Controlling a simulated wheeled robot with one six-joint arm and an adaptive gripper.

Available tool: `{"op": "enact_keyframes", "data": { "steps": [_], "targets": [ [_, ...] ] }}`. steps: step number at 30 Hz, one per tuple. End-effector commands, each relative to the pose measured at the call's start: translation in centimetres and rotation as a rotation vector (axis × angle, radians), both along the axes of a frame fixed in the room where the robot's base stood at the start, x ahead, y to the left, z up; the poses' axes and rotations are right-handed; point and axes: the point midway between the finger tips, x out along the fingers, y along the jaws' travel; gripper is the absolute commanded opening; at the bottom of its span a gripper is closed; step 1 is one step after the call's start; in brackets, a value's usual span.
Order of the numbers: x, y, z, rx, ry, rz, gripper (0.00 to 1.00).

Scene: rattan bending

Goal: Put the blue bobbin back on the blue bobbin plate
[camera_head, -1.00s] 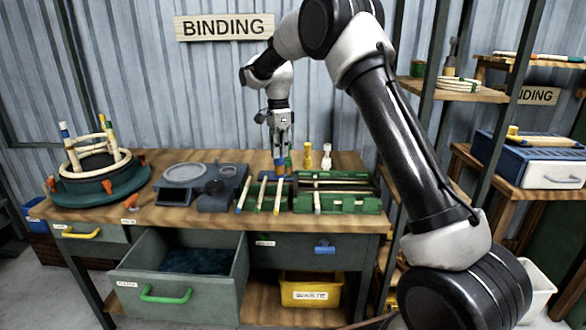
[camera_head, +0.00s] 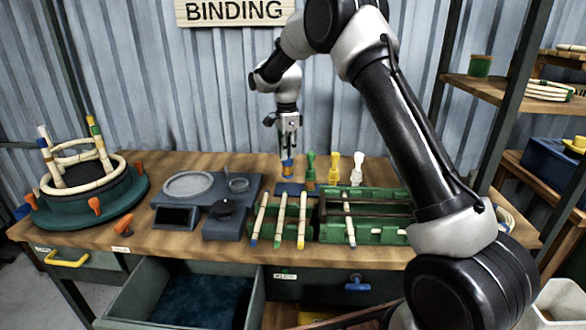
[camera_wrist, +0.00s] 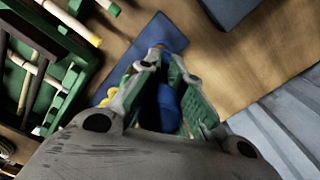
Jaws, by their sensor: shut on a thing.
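The blue bobbin (camera_head: 287,168) is held upright under my gripper (camera_head: 287,153), near the back of the bench. In the wrist view the blue bobbin (camera_wrist: 168,106) sits between the two fingers, with an orange-brown end showing past the fingertips. My gripper (camera_wrist: 170,85) is shut on it. The blue bobbin plate (camera_head: 289,188) lies flat on the bench, directly below or just in front of the bobbin. The plate also shows as a blue strip in the wrist view (camera_wrist: 128,68). I cannot tell whether the bobbin touches it.
Green (camera_head: 310,172), yellow (camera_head: 335,168) and white (camera_head: 357,168) bobbins stand close to the right. A green tray (camera_head: 385,235) with sticks is in front of them. A grey scale-like device (camera_head: 188,184) stands left. An open drawer (camera_head: 235,290) juts out below.

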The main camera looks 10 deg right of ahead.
Motion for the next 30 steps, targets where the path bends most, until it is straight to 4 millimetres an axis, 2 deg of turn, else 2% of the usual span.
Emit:
{"op": "enact_keyframes", "data": {
  "steps": [4,10,21,22,25,30],
  "targets": [
    [0.0,0.0,-1.5,0.0,0.0,0.0,0.0],
    [0.0,0.0,-4.8,0.0,0.0,0.0,0.0],
    [0.0,0.0,-5.4,0.0,-0.002,0.0,0.0],
    [0.0,0.0,-5.3,0.0,-0.002,0.0,0.12],
    [0.0,0.0,-5.3,0.0,-0.002,0.0,0.3],
    [0.0,0.0,-5.3,0.0,-0.002,0.0,0.3]
  ]
}}
